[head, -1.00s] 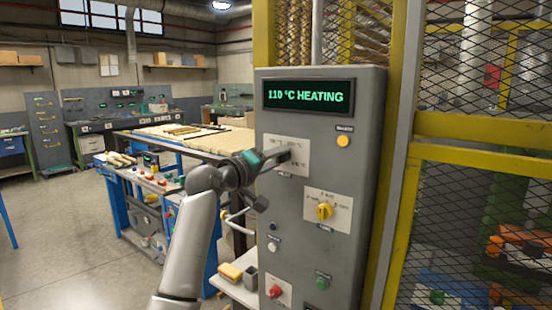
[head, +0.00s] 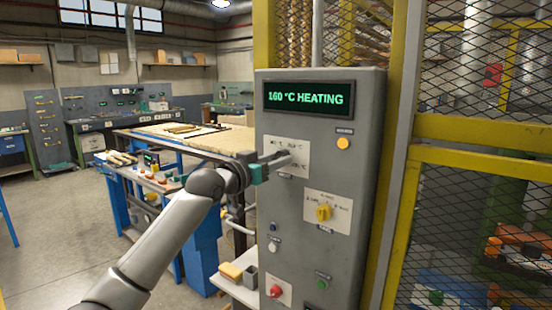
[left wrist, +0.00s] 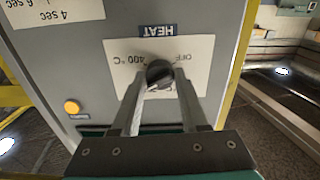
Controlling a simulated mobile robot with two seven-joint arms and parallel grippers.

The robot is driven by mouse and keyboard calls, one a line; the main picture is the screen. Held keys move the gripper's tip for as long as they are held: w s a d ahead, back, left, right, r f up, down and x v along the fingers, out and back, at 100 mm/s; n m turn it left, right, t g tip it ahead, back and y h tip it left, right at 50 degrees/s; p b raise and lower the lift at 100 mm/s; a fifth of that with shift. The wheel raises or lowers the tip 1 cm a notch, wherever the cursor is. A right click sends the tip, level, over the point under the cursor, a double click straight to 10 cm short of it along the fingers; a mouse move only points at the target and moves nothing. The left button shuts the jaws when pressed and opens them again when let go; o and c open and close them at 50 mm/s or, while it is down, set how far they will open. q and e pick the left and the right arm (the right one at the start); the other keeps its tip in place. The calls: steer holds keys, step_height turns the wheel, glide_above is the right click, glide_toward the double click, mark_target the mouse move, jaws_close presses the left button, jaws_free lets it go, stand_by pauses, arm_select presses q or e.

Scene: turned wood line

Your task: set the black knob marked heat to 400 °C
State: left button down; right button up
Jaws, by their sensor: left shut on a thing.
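The black heat knob (left wrist: 159,72) sits on a white scale plate (left wrist: 194,52) on the grey control cabinet. The plate shows upside down in the left wrist view, with OFF and 400 °C readable and a HEAT label beside it. My left gripper (left wrist: 161,92) is shut on the knob, one finger on each side. In the head view the left gripper (head: 281,160) reaches the plate from the left and hides most of the knob. I cannot tell which mark the knob points to. The display (head: 306,98) reads 160 °C HEATING. My right gripper is not in view.
A yellow knob (head: 324,212) on its own plate lies below right. A mesh fence (head: 480,80) stands at right. Open floor lies at left.

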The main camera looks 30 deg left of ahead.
arm_select(q)
steer(key=m+p, duration=0.2)
steer(key=m, duration=0.3)
steer(key=shift+r+m+p, duration=0.15)
steer(key=shift+m+p, duration=0.15)
steer(key=shift+p, duration=0.05)
steer(key=m+p, duration=0.2)
steer(key=m, duration=0.2)
steer(key=shift+m+p, duration=0.65)
steer(key=shift+m, duration=0.25)
steer(key=shift+c, duration=2.1)
jaws_free()
